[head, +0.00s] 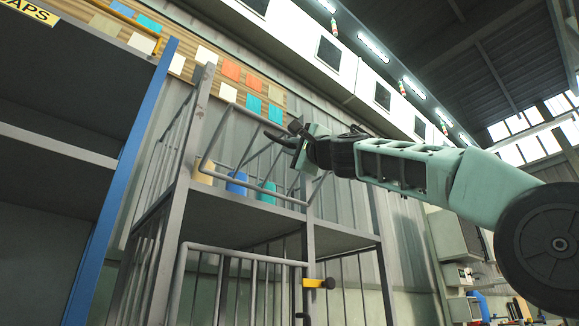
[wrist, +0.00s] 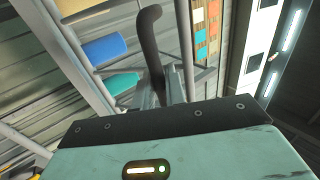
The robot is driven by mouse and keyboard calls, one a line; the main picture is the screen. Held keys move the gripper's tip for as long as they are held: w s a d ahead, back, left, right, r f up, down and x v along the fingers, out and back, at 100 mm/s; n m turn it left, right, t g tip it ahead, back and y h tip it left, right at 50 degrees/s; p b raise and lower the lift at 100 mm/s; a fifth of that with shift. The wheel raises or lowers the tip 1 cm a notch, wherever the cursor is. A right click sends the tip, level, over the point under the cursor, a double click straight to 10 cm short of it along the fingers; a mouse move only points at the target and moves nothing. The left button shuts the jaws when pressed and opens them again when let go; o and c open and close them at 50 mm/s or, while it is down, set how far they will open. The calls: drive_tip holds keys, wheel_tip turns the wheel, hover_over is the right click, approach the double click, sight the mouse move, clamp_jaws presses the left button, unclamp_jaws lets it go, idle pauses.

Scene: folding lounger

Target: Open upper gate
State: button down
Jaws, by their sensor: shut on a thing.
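The upper gate (head: 243,200) is a grey barred frame on the upper level of a metal rack, in the left middle of the head view. My gripper (head: 290,138) reaches in from the right and is at the gate's upper right side, by the rack's front post. The other finger is hard to make out.
Beige, blue (head: 237,184) and teal (head: 266,192) cylinders stand on the shelf behind the gate. The lower gate (head: 240,285) below has a yellow latch (head: 314,283) with a black knob. A blue-edged shelf unit (head: 120,180) stands close on the left.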

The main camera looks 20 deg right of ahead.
drive_tip(key=shift+s+f+b, duration=0.1)
drive_tip(key=shift+f+b, duration=0.25)
drive_tip(key=shift+f, duration=0.35)
wheel_tip(320, 180, down, 10)
drive_tip(key=b, duration=1.1)
drive_tip(key=shift+s+f, duration=0.2)
drive_tip(key=shift+s, duration=0.15)
drive_tip(key=shift+d, duration=0.1)
drive_tip(key=c, duration=1.5)
unclamp_jaws()
drive_tip(key=shift+c, duration=0.2)
drive_tip(key=shift+s, duration=0.1)
drive_tip(key=b+v, duration=1)
drive_tip(key=v, duration=0.7)
drive_tip(key=shift+s+b, duration=0.15)
drive_tip(key=shift+b, duration=0.15)
